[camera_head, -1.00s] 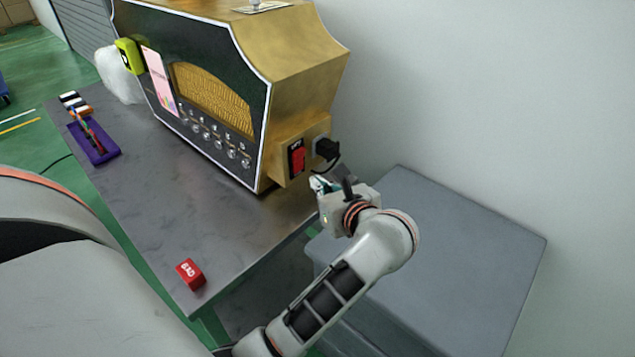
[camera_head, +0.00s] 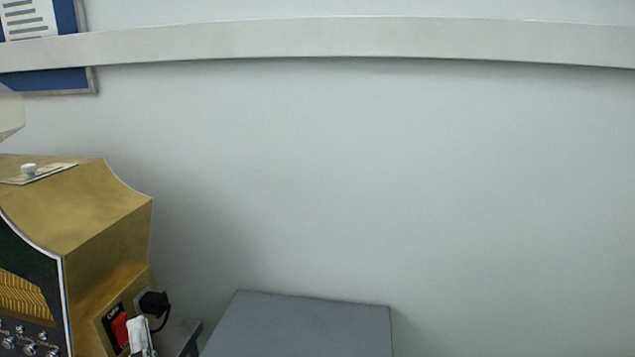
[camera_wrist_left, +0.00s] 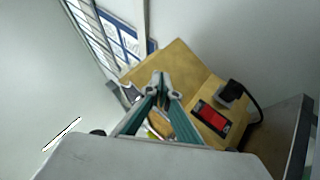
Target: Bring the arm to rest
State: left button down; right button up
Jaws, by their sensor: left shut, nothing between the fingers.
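My left gripper (camera_wrist_left: 162,80) shows in the left wrist view with its teal fingers together and nothing held. In the head view only a small pale part of it (camera_head: 138,336) shows at the lower edge, in front of the side of the gold vending machine (camera_head: 92,215). The machine's red switch (camera_head: 119,328) and black plug (camera_head: 153,303) are beside it in that picture. In the left wrist view the red switch (camera_wrist_left: 211,118) and the black plug (camera_wrist_left: 233,89) lie right of the fingers, apart from them. My right gripper is out of view.
A grey box-like surface (camera_head: 300,325) stands right of the machine, its top bare where visible. A pale wall (camera_head: 400,190) with a horizontal rail (camera_head: 330,38) fills the background. A blue-framed notice (camera_head: 40,18) hangs at upper left.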

pick_arm(q)
jog(key=s+d+f+m+g+h, duration=0.1)
jog(key=s+d+f+m+h, duration=0.2)
jog(key=d+f+m+h, duration=0.75)
jog(key=s+d+f+m+g+h, duration=0.1)
jog(key=s+d+f+m+h, duration=0.2)
jog(key=f+m+h, duration=0.85)
jog(key=s+a+f+m+g+y, duration=0.3)
jog(key=s+f+m+g+y, duration=0.3)
jog(key=s+f+m, duration=0.5)
notch_tip(320, 180, up, 6)
jog(key=s+g+p, duration=0.1)
jog(key=s+p, duration=0.1)
jog(key=p, duration=1)
jog(key=shift+d+n+h, duration=0.25)
jog(key=shift+n+h, duration=0.05)
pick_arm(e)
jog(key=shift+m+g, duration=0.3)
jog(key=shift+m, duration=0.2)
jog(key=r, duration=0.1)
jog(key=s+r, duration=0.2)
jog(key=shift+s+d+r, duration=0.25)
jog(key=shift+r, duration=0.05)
